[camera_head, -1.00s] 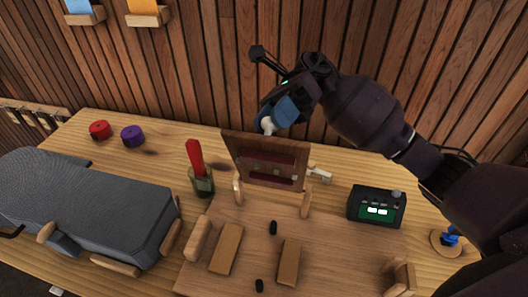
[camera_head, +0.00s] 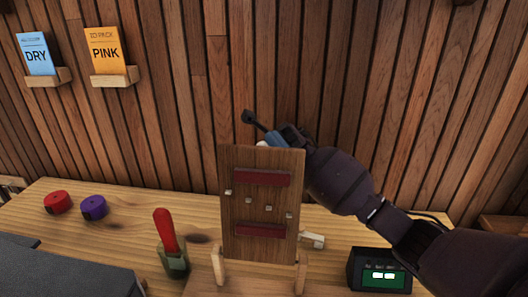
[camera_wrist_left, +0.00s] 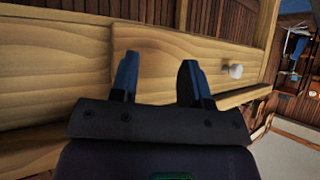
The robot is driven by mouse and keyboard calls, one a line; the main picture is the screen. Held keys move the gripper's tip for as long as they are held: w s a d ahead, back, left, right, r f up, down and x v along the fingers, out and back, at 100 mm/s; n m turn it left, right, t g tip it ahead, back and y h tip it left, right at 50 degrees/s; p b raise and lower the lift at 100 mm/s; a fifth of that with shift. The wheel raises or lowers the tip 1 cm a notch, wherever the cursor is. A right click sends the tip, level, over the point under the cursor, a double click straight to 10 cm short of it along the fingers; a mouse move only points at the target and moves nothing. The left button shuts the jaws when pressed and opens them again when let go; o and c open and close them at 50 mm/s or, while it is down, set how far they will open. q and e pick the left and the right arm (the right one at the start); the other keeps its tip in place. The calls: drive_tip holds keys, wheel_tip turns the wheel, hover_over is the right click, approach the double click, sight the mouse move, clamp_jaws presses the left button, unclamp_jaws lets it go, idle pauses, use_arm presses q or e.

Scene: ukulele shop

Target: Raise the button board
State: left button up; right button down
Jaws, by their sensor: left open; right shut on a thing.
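The button board (camera_head: 262,215), a brown wooden panel with two dark red strips and several small pale buttons, stands roughly upright in the head view between two wooden posts on the workbench. My right gripper (camera_head: 272,140) is at its top edge, shut on a white knob-like part of the board, mostly hidden behind the board. My left gripper (camera_wrist_left: 160,75) is open and empty in the left wrist view, in front of a pale wooden drawer front (camera_wrist_left: 75,75). The left gripper does not show in the head view.
A red-handled tool in a green holder (camera_head: 174,262) stands left of the board. A black box with a lit green display (camera_head: 380,272) is at the right. Red (camera_head: 57,202) and purple (camera_head: 93,207) rolls lie at the left. A wood-slat wall (camera_head: 210,120) is behind.

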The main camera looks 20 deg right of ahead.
drive_tip(key=c, duration=0.8)
unclamp_jaws()
wheel_tip(320, 180, up, 20)
drive_tip(key=p, duration=0.1)
drive_tip(key=shift+p, duration=0.4)
